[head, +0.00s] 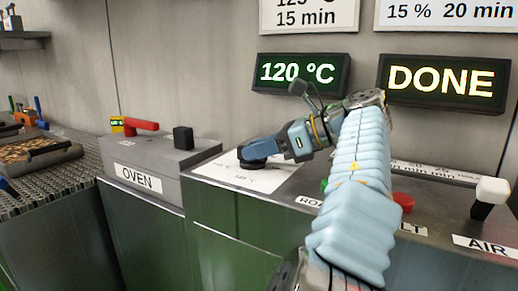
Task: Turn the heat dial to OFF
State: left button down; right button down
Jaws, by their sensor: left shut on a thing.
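The heat dial (250,163) is a dark knob on a white label plate (225,172) in the middle of the head view. My left gripper (262,149) reaches it from the right and is shut on it. The fingers cover most of the dial, so its pointer is hidden. Small print on the plate includes a °C mark, but I cannot read an OFF mark. A green-lit display (298,72) above reads 120 °C. My right gripper is not in view.
Left of the dial is a grey OVEN box (150,160) with a red handle (140,125) and a black block (183,138). A second display (440,82) reads DONE. At right are a red knob (403,201) and a white-topped AIR lever (492,190).

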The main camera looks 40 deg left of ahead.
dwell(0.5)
pick_arm(q)
jog(key=c, duration=1)
grip_release()
jog(key=shift+c, duration=0.2)
